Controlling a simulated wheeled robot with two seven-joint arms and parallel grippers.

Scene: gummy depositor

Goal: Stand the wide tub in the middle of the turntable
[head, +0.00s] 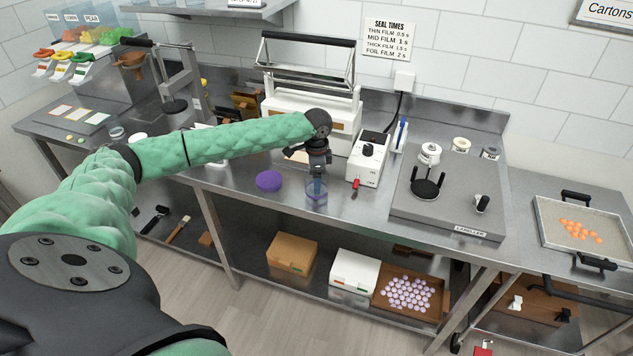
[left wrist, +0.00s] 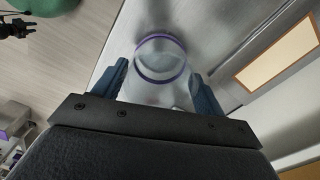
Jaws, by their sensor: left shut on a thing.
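The wide tub (head: 317,197) is clear with a purple rim and looks upright at the front edge of the bench. My left gripper (head: 318,183) comes down from above and is shut on it; I cannot tell whether its base touches the steel top. In the left wrist view the tub (left wrist: 162,62) sits between the blue fingers (left wrist: 163,88), its rim ring showing. The turntable (head: 426,188) is a small black disc with dark prongs on the grey labeller, to the right, and looks empty.
A purple lid (head: 269,181) lies left of the tub. Behind is the white sealer (head: 308,100). Label rolls (head: 430,153) stand at the labeller's back. A tray of orange gummies (head: 600,222) is far right.

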